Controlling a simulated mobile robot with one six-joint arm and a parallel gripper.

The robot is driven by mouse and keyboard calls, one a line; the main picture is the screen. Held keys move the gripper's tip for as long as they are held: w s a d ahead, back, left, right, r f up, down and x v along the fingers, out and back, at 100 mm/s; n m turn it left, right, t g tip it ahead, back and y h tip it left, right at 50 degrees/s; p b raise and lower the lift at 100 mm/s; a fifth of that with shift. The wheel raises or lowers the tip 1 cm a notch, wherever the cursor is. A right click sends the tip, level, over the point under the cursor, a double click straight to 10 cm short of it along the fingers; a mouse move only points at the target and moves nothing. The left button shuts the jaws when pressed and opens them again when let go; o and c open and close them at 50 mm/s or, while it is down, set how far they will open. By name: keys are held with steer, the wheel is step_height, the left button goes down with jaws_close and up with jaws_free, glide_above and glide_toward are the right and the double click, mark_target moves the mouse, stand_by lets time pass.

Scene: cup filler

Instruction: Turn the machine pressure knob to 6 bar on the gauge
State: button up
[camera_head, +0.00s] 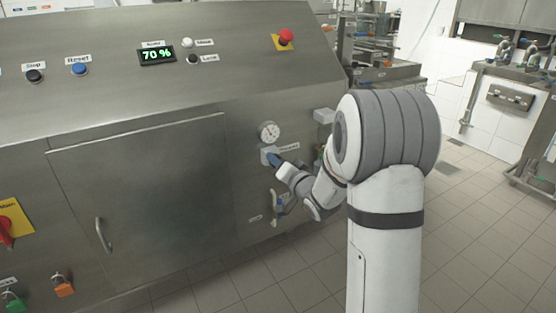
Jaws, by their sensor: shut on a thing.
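The pressure gauge (269,131) is a small round white dial on the right part of the steel machine front. Its needle is too small to read. A label reading "Pressure" (290,147) sits just below and to the right of it. My gripper (274,159) is directly below the gauge, against a light square plate (265,156) on the panel. My white and grey arm reaches in from the right.
A steel door with a handle (103,235) fills the panel to the left. A red emergency button (286,37) is above. A display (157,54) reads 70 %. The tiled floor (480,230) at right is clear.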

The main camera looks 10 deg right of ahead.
steer(key=shift+m+p, duration=1.6)
steer(key=shift+m, duration=2.5)
steer(key=shift+f, duration=0.1)
steer(key=o, duration=1)
steer(key=shift+c, duration=0.2)
steer(key=shift+d, duration=0.1)
steer(key=v, duration=0.7)
steer(key=shift+s, duration=0.35)
steer(key=shift+p, duration=0.3)
